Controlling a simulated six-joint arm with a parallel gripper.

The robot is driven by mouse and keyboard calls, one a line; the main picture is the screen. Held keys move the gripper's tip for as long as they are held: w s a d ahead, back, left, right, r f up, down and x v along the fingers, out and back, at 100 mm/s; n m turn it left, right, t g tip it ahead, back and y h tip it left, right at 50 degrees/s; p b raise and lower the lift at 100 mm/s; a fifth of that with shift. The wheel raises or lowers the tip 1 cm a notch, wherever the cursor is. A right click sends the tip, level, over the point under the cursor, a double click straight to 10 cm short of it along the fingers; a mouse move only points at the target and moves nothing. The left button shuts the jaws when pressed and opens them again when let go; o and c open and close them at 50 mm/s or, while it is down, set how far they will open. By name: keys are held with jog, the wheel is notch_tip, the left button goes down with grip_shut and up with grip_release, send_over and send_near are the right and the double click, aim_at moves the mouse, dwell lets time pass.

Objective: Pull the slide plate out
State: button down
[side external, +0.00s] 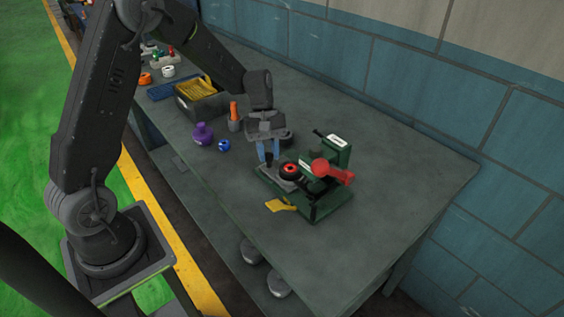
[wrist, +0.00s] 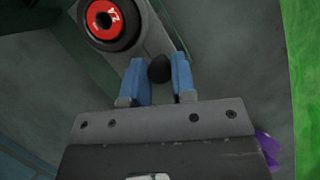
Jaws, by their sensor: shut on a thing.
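The slide plate (side external: 286,184) is a grey strip on a dark green fixture (side external: 322,205) on the bench. A black drum with a red centre (side external: 289,169) sits on it. The plate (wrist: 152,38) and drum (wrist: 107,19) also show in the wrist view, at upper left. A black knob (wrist: 159,68) stands at the plate's near end. My gripper (side external: 268,156) points down at the fixture's left end. In the wrist view its blue fingers (wrist: 157,75) are shut on the knob, one on each side.
A red-handled lever (side external: 333,172) and green blocks rise right of the drum. A yellow piece (side external: 281,205) is at the fixture's front. A purple object (side external: 203,134), a blue ball (side external: 224,145) and a grey bin (side external: 203,101) stand to the left. The bench's right end is clear.

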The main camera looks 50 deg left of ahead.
jog(key=shift+a, duration=0.95)
jog(key=c, duration=0.9)
grip_release()
jog(key=shift+c, duration=0.2)
jog(key=shift+r, duration=0.1)
jog(key=v, duration=1.3)
jog(key=shift+r, duration=0.3)
jog(key=shift+a, duration=0.1)
